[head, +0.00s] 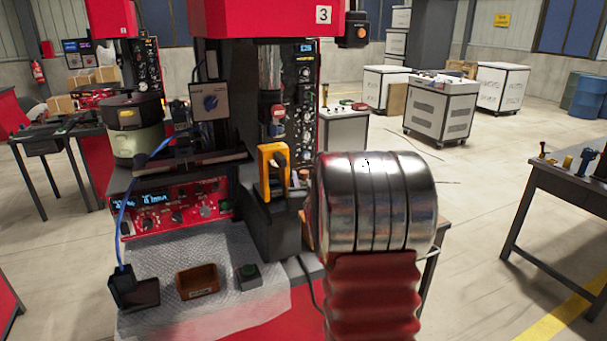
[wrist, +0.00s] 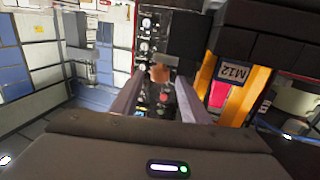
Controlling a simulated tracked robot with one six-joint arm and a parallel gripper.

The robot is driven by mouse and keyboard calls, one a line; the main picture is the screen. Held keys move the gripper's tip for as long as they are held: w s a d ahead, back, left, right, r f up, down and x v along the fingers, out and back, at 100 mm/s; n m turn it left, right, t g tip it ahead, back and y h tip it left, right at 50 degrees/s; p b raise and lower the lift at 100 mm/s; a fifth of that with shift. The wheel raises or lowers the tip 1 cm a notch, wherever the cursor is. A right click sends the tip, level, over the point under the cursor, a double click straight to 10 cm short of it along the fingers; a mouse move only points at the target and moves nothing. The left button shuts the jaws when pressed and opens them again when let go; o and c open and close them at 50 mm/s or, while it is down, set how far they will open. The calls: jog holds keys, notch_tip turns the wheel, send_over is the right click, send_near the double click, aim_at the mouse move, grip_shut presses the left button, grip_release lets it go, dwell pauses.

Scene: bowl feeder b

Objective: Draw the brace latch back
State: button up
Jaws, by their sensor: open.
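An orange brace (head: 270,172) with a dark part in its middle stands on the dark block of the red machine. In the wrist view the orange brace (wrist: 262,88) is at the right, beside a white M12 label. A small brown knob (head: 303,177) shows just right of the brace, close to my arm; I take it for the latch's knob. In the wrist view a brown knob (wrist: 160,73) appears between the fingertips of my gripper (wrist: 160,84). The fingers are open; I cannot tell whether they touch it. My arm hides the gripper in the head view.
A red control panel (head: 176,208) and a dark column with dials (head: 302,95) stand close by.

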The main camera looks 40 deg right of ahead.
aim_at(305, 175)
jog(key=shift+x, duration=1.75)
grip_shut()
